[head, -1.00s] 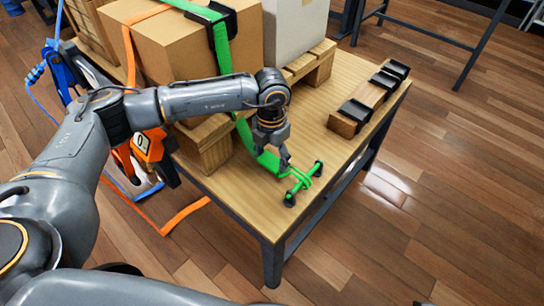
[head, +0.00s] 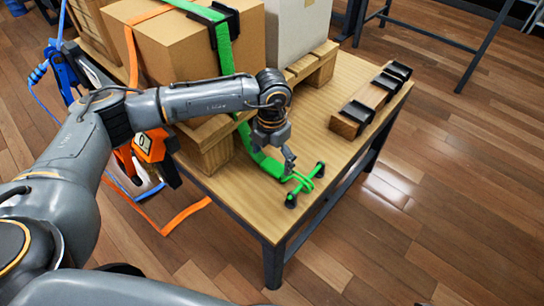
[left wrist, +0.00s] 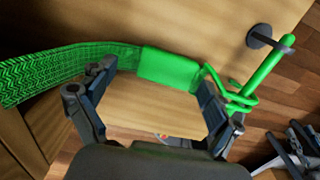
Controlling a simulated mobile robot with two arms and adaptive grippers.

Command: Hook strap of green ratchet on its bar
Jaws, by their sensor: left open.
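The green strap (head: 224,55) comes down over the cardboard box and runs across the tabletop to a wire hook (head: 303,183). In the left wrist view, its webbing (left wrist: 70,72) ends in a smooth green sleeve (left wrist: 168,67), and the hook (left wrist: 222,88) reaches the green bar (left wrist: 262,70). The hook's bent end is at the bar; I cannot tell whether it is fully around it. The bar (head: 305,186) has dark round ends near the table edge. My left gripper (head: 286,160) is open just above the strap end, fingers apart (left wrist: 155,92) beside the sleeve. The green ratchet body is not identifiable.
The cardboard box (head: 180,50) stands on a wooden pallet (head: 217,155), with a pale box (head: 295,30) beside it. A wooden block with black pieces (head: 368,103) lies on the right side of the table (head: 235,195). An orange ratchet (head: 150,146) hangs at the left.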

